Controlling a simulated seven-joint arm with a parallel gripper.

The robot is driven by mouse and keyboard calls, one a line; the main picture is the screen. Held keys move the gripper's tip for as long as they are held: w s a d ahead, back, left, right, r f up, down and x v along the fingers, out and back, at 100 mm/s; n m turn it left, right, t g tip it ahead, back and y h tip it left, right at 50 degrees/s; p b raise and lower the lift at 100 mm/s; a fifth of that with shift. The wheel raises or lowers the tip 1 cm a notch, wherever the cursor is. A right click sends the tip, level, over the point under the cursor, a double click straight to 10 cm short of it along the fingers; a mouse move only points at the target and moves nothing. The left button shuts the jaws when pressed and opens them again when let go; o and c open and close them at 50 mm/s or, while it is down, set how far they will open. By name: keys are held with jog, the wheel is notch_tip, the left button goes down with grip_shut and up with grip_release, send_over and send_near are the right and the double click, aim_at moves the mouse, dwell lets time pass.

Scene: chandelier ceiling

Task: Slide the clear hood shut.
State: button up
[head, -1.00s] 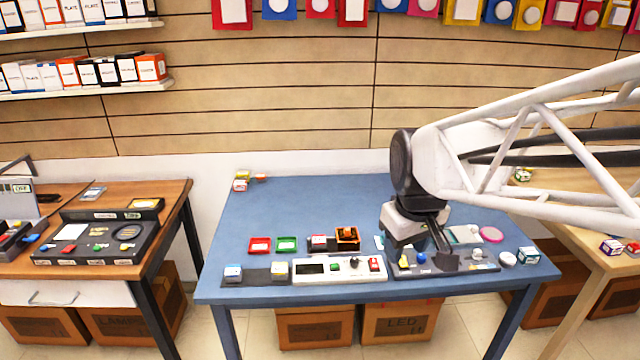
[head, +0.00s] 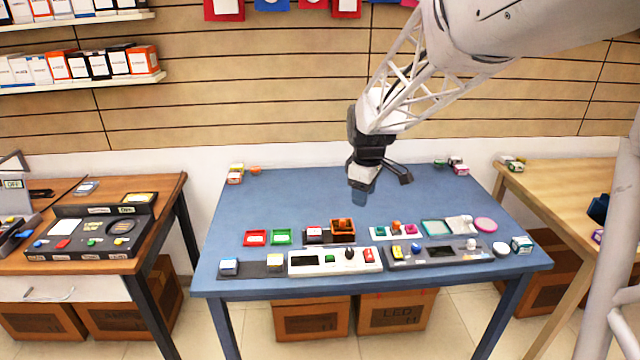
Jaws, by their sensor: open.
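No clear hood can be made out for certain at this size. A dark grey control panel (head: 408,262) lies at the right front of the blue table. It bears a yellow block, a blue knob, a dark window and a pale knob (head: 471,244). A white control panel (head: 318,268) with a dark display, a green button, a black knob and a red switch lies left of it. My gripper (head: 381,184) is open and empty, with its fingers spread. It hangs above the back middle of the table, behind both panels and apart from them.
Red (head: 255,238) and green (head: 281,237) trays, an orange box (head: 343,230), a teal-rimmed tray (head: 436,227) and a pink disc (head: 485,224) stand behind the panels. Small boxes sit at the back corners. The back middle of the blue table (head: 290,195) is clear.

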jog(key=w+f+n, duration=0.3)
jog(key=w+f, duration=0.3)
jog(key=w, duration=0.4)
jog(key=n+g, duration=0.1)
jog(key=n, duration=0.3)
send_over(342, 220)
notch_tip(342, 220, down, 9)
jog(key=shift+r, duration=0.2)
jog(key=shift+f, duration=3.9)
jog(key=shift+c, duration=0.5)
grip_shut()
